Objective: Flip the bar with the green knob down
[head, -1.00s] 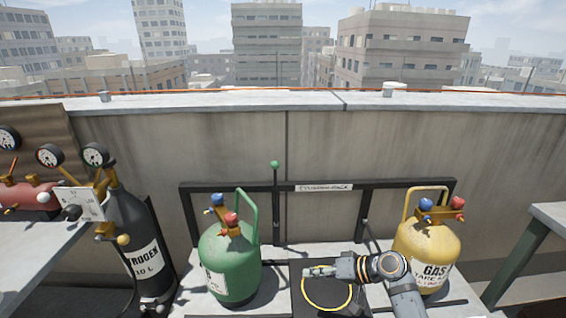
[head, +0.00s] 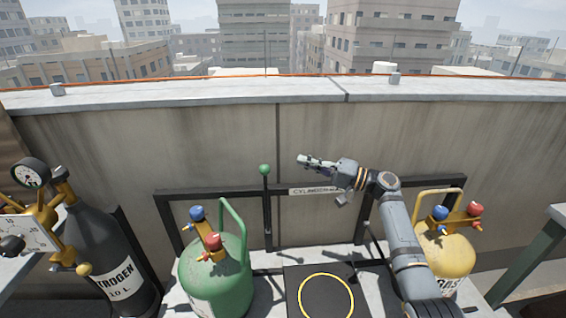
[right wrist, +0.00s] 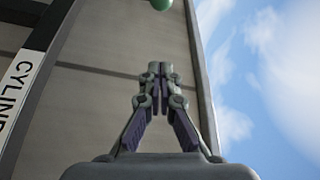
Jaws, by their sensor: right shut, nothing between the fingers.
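The green knob (head: 264,169) tops a dark upright bar (head: 267,215) that stands in front of the black rack frame by the wall. The bar is upright. The knob also shows at the top edge of the right wrist view (right wrist: 161,3), beyond the fingertips. My right gripper (head: 302,160) is to the right of the knob, at about its height in the picture, apart from it. Its fingers are shut with nothing between them, as the right wrist view (right wrist: 160,70) also shows. My left gripper is not in view.
A green cylinder (head: 215,285) stands below the bar, and a yellow cylinder (head: 450,255) stands right, partly behind my right arm. A dark nitrogen cylinder (head: 108,255) is at left. A black pad with a yellow ring (head: 326,276) lies between. The rack label (head: 312,191) is partly covered.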

